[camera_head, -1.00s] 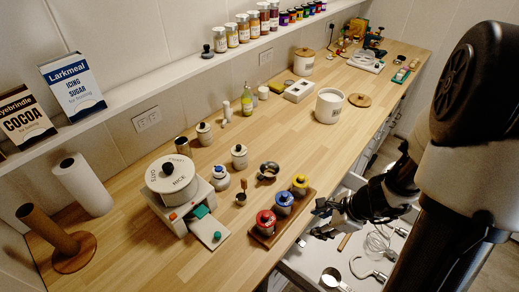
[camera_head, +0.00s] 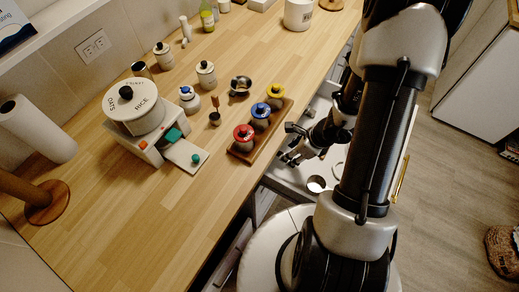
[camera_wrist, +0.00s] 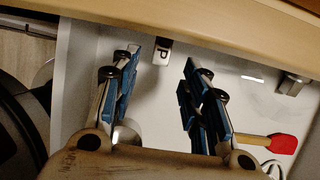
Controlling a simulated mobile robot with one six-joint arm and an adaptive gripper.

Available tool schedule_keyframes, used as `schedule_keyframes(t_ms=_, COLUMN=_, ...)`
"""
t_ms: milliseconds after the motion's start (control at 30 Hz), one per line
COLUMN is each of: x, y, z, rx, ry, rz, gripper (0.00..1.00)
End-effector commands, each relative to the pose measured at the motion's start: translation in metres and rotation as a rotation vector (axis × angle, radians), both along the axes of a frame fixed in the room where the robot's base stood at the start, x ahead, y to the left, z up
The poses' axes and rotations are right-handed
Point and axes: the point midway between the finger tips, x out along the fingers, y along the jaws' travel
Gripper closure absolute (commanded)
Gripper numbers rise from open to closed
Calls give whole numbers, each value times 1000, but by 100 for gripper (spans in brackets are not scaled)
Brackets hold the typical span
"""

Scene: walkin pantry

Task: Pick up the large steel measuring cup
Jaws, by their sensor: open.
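A round steel measuring cup (camera_head: 316,184) lies in the open drawer below the counter edge, right of my gripper in the head view. My gripper (camera_head: 290,156) is over the drawer, partly hidden by my arm. In the wrist view my gripper (camera_wrist: 160,66) is open, its blue-edged fingers wide apart with nothing held between them. A flat metal end with a dark mark (camera_wrist: 163,51) shows between and beyond the fingertips; I cannot tell which utensil it belongs to. A grey rounded piece (camera_wrist: 128,134) near the left finger is mostly hidden, possibly a cup bowl.
The drawer also holds a red-headed spatula (camera_wrist: 283,144) and a metal piece (camera_wrist: 291,84) at the right. The wooden counter (camera_head: 205,215) overhangs the drawer's far side. A tray with red, blue and yellow lidded jars (camera_head: 261,121) stands near the counter edge.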

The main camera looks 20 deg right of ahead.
Motion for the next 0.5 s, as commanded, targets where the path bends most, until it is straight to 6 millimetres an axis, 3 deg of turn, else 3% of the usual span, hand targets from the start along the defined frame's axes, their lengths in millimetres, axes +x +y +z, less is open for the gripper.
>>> schedule_keyframes(t_ms=333, x=16, y=14, z=-39, rx=1, ry=1, rz=2, gripper=58)
schedule_keyframes(t_ms=500, x=20, y=16, z=-47, rx=0, ry=-1, rz=1, gripper=58)
